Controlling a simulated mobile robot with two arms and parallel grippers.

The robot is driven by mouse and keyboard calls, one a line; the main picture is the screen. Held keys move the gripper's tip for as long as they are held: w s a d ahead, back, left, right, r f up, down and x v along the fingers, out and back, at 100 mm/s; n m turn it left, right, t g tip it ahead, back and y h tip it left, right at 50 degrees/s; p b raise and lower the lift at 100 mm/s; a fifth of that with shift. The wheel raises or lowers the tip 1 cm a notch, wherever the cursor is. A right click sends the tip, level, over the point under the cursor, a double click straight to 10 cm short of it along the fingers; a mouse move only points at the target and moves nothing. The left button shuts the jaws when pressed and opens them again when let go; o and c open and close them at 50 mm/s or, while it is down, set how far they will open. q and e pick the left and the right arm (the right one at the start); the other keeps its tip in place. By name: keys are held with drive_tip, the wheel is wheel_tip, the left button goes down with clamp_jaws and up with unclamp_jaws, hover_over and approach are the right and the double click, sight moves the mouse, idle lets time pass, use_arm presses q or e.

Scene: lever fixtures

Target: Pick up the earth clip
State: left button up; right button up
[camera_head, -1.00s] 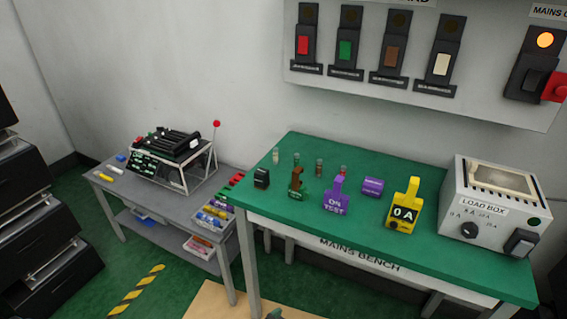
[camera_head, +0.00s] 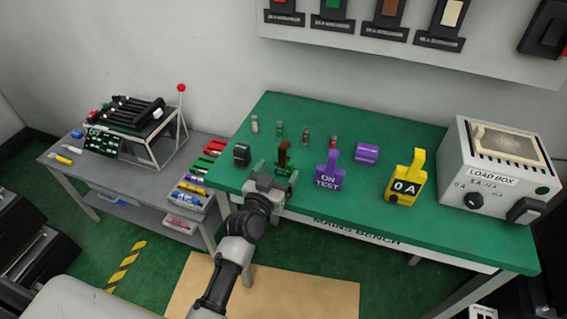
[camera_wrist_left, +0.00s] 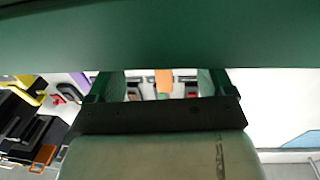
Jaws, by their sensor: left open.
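A small clip-like piece with a green base and a brown upright part (camera_head: 284,158), which looks like the earth clip, stands near the front left edge of the green bench. No readable label confirms it. My left gripper (camera_head: 271,184) is open at the bench's front edge, just in front of this piece, and hides part of its base. In the left wrist view the two fingers of my left gripper (camera_wrist_left: 161,85) are spread apart. An orange-brown patch shows between them; I cannot tell if it is the clip. My right gripper is not in view.
Several small vials stand behind. A grey side table (camera_head: 75,175) is left.

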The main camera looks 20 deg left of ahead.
sight(282, 167)
use_arm(q)
drive_tip(key=w, duration=0.2)
drive_tip(key=w+f, duration=0.1)
drive_tip(key=w, duration=0.1)
drive_tip(key=shift+w+d, duration=0.15)
drive_tip(key=shift+w, duration=0.2)
drive_tip(key=shift+s, duration=0.1)
drive_tip(key=c, duration=1)
drive_tip(key=shift+r, duration=0.1)
